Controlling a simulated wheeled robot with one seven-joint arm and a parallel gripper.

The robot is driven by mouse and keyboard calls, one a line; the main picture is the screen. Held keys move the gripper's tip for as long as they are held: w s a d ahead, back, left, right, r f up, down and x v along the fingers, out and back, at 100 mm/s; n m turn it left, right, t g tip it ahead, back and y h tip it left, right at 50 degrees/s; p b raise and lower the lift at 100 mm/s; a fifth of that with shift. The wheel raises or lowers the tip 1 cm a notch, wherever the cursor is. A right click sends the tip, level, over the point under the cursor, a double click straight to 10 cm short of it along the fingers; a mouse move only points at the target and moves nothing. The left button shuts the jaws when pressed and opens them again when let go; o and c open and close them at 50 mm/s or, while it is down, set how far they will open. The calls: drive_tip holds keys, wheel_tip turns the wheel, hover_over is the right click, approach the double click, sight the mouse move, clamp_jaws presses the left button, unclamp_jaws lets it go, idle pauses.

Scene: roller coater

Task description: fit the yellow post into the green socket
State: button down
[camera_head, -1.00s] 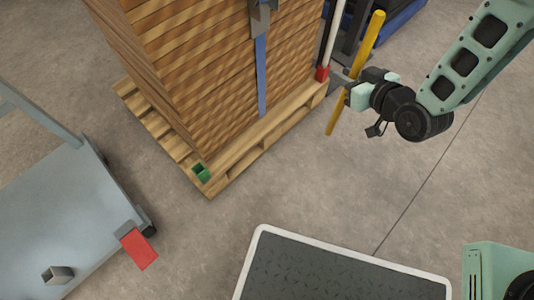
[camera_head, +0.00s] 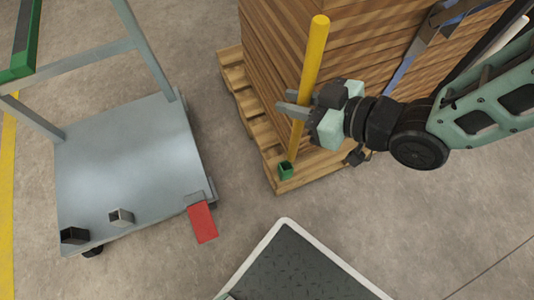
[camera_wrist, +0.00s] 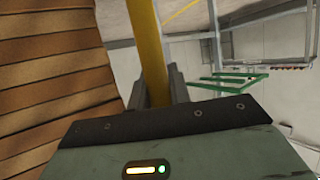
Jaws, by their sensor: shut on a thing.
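The yellow post (camera_head: 313,55) stands close to upright, tilted a little, in my gripper (camera_head: 298,108). My gripper is shut on it at about its middle. In the wrist view the post (camera_wrist: 149,50) runs up between the jaws (camera_wrist: 160,88). The green socket (camera_head: 285,170) is a small square open box at the near corner of the pallet. The post's lower end is at or just above the socket in the head view. I cannot tell whether it is inside, since the wrist view does not show the socket.
A pallet (camera_head: 262,143) carries a tall stack of wooden boards (camera_head: 380,45) beside my gripper. A grey cart (camera_head: 125,165) with a red pedal (camera_head: 202,222) stands to the left. A dark mat (camera_head: 295,270) with a white rim lies in front. Floor between is clear.

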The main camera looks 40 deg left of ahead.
wheel_tip(320, 180, down, 10)
drive_tip(key=b, duration=0.5)
drive_tip(key=shift+a+f+b, duration=0.25)
drive_tip(key=shift+a+b, duration=0.05)
drive_tip(key=shift+a, duration=0.15)
drive_tip(key=c, duration=1.3)
unclamp_jaws()
drive_tip(key=shift+r, duration=0.15)
drive_tip(key=p+v, duration=0.4)
drive_tip(key=v, duration=0.8)
drive_tip(key=shift+p, duration=0.4)
drive_tip(key=shift+r, duration=0.1)
